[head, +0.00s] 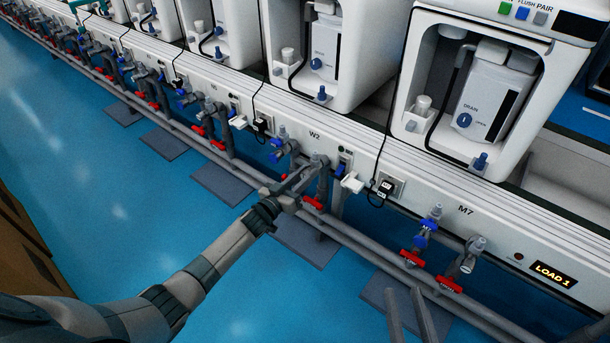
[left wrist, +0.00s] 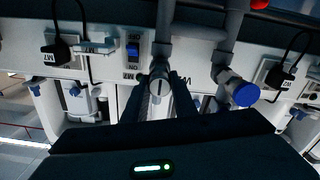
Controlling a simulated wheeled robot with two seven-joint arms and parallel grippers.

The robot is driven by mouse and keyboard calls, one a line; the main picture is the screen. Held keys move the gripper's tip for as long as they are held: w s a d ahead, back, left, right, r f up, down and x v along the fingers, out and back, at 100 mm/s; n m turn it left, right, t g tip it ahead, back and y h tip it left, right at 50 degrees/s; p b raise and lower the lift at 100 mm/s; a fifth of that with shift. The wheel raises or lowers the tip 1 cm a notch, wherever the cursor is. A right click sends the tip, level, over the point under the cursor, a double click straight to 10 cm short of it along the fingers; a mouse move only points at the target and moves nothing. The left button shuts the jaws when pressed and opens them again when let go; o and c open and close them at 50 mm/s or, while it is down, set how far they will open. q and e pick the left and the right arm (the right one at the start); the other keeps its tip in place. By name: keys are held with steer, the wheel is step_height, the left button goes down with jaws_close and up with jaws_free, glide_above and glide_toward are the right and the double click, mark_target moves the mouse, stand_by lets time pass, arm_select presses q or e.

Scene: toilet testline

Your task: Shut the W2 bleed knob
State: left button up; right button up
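The W2 bleed knob is a small grey cap on a pipe stub below the W2 label (head: 314,135). In the head view it (head: 318,160) is partly covered by my left gripper (head: 308,176). In the left wrist view the knob (left wrist: 160,80) faces the camera, with a dark slot mark. My left gripper's fingers (left wrist: 160,90) stand on both sides of it, with a narrow gap seeming to show; contact is not clear. My right gripper (head: 407,292) shows at the bottom of the head view, fingers apart and empty.
A blue valve knob (left wrist: 245,95) sits beside the bleed knob. A red handle (head: 313,203) is just below my left gripper. M7 valves (head: 425,232) stand to the right. The blue floor is open.

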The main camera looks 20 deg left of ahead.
arm_select(q)
steer(key=shift+m, duration=0.3)
steer(key=m, duration=0.7)
steer(key=shift+d, duration=0.1)
steer(key=shift+m, duration=0.9)
steer(key=shift+f+m+b, duration=0.1)
steer(key=shift+m+b, duration=0.25)
steer(key=shift+m, duration=0.55)
steer(key=m, duration=0.2)
steer(key=shift+d+m+b, duration=0.1)
steer(key=shift+m+b, duration=0.25)
steer(key=shift+m, duration=0.05)
steer(key=shift+s+f+m+b, duration=0.1)
steer(key=shift+m+b, duration=0.4)
steer(key=shift+m, duration=1.6)
arm_select(e)
steer(key=s+r+t+y, duration=0.1)
steer(key=s+r+t, duration=0.2)
steer(key=r+t, duration=0.2)
steer(key=shift+s+a+r+y, duration=0.2)
steer(key=shift+a+r+y, duration=0.15)
steer(key=shift+r, duration=1.2)
